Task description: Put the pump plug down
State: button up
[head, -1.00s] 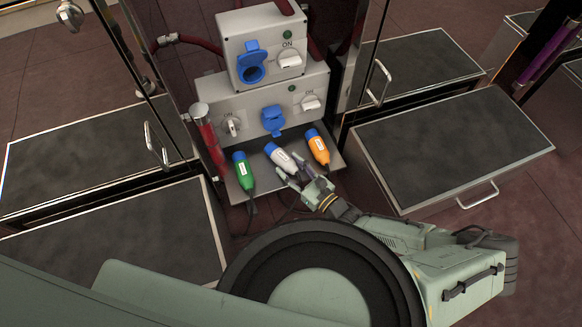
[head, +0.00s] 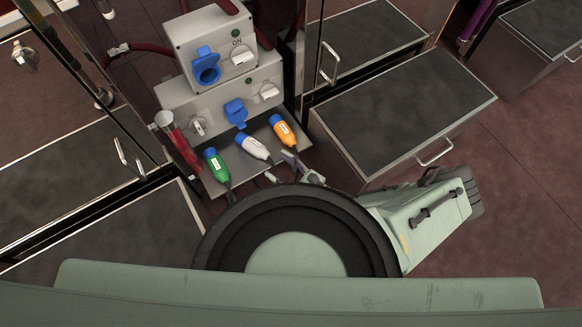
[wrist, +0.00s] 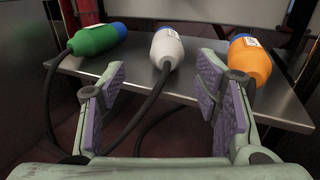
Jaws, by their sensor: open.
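Three pump plugs lie on a metal shelf (head: 233,172) below the pump boxes: a green one (head: 216,165), a white one (head: 254,149) and an orange one (head: 284,132), each with a blue end. In the wrist view the green plug (wrist: 92,40), white plug (wrist: 167,48) and orange plug (wrist: 249,62) rest on the shelf (wrist: 200,80). My gripper (wrist: 163,100) is open and empty, its purple-padded fingers apart from the plugs and in front of the shelf edge. In the head view my gripper (head: 290,168) is partly hidden by my own body.
Two grey control boxes (head: 210,42) with blue sockets (head: 206,66) and white switches stand behind the plugs. Dark-topped drawers (head: 405,95) stick out on the right, and another (head: 120,240) on the left. Dark cables hang from the plugs.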

jog(key=shift+p+v, duration=0.5)
jog(key=shift+v, duration=1.85)
